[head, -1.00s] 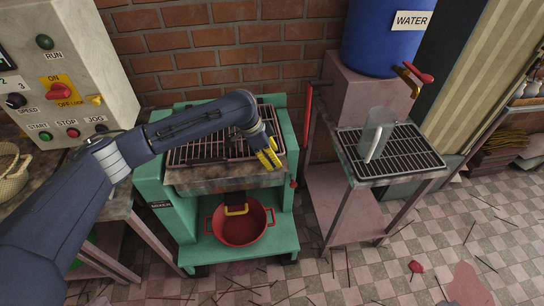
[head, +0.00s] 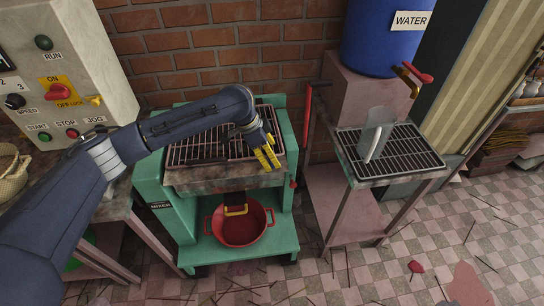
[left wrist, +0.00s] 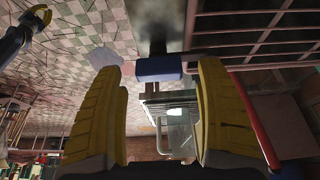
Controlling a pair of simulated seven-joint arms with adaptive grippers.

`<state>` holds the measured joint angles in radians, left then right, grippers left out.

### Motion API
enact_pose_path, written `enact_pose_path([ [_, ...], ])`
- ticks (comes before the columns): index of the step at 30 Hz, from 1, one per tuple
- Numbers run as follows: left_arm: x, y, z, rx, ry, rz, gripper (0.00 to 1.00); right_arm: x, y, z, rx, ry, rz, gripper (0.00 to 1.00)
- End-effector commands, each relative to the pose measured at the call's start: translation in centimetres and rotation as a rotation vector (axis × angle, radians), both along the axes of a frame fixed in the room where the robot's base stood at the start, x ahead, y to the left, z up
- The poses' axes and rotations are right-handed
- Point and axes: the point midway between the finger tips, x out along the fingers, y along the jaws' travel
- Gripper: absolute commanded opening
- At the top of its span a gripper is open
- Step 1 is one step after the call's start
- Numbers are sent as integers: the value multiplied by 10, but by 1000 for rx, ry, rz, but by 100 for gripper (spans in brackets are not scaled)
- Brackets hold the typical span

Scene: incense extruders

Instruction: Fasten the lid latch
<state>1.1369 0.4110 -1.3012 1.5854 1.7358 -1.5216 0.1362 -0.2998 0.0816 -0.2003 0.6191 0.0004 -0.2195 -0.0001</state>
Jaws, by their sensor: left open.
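The green mixer (head: 176,228) stands against the brick wall with its barred lid (head: 185,152) lying flat over the top. My left gripper (head: 267,158) is above the lid's front right corner, fingers pointing down. In the left wrist view its yellow fingers (left wrist: 160,95) are apart and empty. A small blue block (left wrist: 158,68), possibly the latch handle, shows beyond the fingertips, between them, beside the dark lid bars (left wrist: 250,45). I cannot tell whether the fingers touch it. The latch is hidden in the head view. My right gripper (left wrist: 42,14) is small at the wrist view's upper left.
A red lever (head: 308,108) stands right of the mixer and crosses the right of the wrist view (left wrist: 252,118). A red pot (head: 240,228) sits on the mixer's lower shelf. The control box is at left.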

Motion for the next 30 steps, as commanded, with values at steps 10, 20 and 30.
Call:
enact_pose_path([
  [10, -3, 23, 57, 1, -4, -2, 73, 0, 1, 0, 1, -1, 0, 0],
  [20, -6, 36, 90, -1, -2, -1, 73, 0, 2, 0, 1, -1, 0, 0],
  [30, -7, 39, 96, 0, 0, -2, 73, 0, 2, 0, 1, -1, 0, 0],
])
